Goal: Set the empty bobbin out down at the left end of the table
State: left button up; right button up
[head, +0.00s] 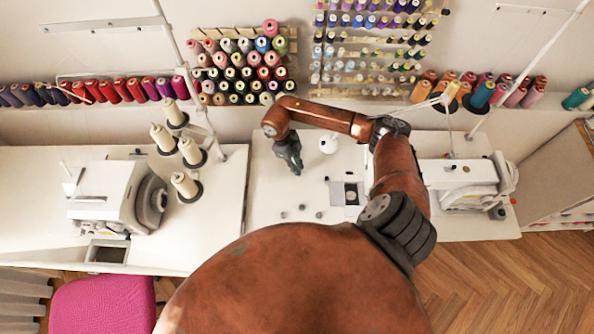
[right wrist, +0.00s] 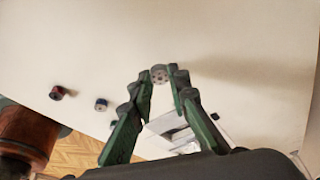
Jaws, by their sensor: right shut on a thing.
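My right gripper (head: 289,164) is over the left part of the white table (head: 262,190) in the head view. In the right wrist view the gripper (right wrist: 161,80) is shut on a small grey bobbin (right wrist: 159,73) with holes in its face. No coloured thread shows on it. The bobbin is hidden in the head view, and its exact height over the table is hard to tell. Small bobbins lie on the table nearer me in the head view, one of them at the left (head: 283,214). The right wrist view shows a red bobbin (right wrist: 57,93) and a blue bobbin (right wrist: 101,104). My left gripper is out of view.
A white sewing machine (head: 462,184) stands at the table's right end. Across a narrow gap at left is another table (head: 222,225) with a machine and cream thread cones (head: 186,186). The table's left end looks clear.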

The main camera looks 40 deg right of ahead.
jog(key=shift+f, duration=1.55)
jog(key=shift+f, duration=0.1)
jog(key=shift+f, duration=0.15)
jog(key=o, duration=0.7)
jog(key=shift+r, duration=0.25)
jog(key=b+v, duration=0.1)
jog(key=v, duration=1.1)
